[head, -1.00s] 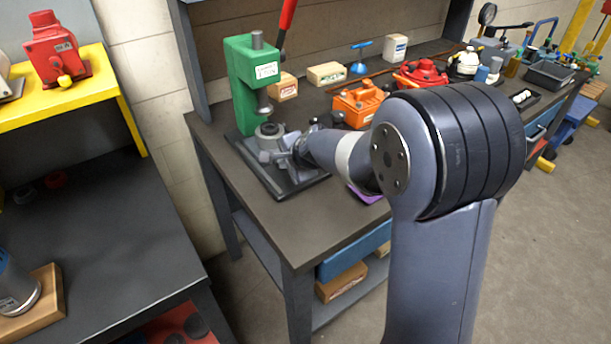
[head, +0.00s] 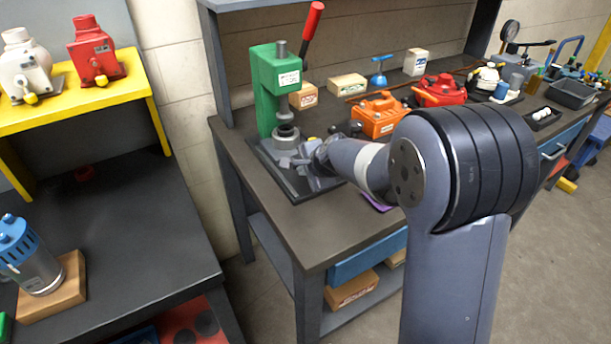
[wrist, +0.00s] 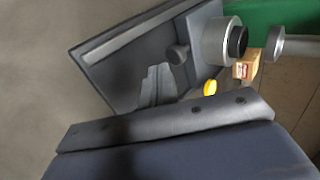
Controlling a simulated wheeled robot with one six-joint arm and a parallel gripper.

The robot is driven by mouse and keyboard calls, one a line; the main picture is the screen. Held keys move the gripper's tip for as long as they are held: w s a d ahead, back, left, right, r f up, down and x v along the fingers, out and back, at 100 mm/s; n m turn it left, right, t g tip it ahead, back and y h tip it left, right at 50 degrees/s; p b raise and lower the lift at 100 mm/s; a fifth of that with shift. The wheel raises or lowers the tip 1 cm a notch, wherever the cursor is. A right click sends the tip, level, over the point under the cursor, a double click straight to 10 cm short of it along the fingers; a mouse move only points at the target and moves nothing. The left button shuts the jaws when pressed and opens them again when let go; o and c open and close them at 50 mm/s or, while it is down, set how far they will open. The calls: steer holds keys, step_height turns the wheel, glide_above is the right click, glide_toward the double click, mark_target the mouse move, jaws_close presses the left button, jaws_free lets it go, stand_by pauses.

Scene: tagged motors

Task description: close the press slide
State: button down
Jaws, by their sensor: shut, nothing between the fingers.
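The green press (head: 266,88) stands at the left end of the workbench, with its red lever (head: 313,25) raised. Its slide carries a grey cup (head: 287,138), which sits in line under the press ram (head: 284,117); the wrist view shows a gap between the cup (wrist: 220,42) and the ram (wrist: 275,44). A dark round knob (wrist: 179,55) sticks out on the slide's front side. My gripper (head: 292,161) is shut and empty, low over the base plate (head: 270,165). In the wrist view its fingertips (wrist: 156,82) are close to the knob; I cannot tell whether they touch.
An orange case (head: 379,115), small boxes (head: 347,84) and a red housing (head: 438,91) stand further right on the bench. A separate dark table (head: 130,225) with a yellow shelf (head: 75,105) is at left. The bench front corner is clear.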

steer(key=v, duration=1)
steer(key=shift+s, duration=0.2)
steer(key=shift+d, duration=0.15)
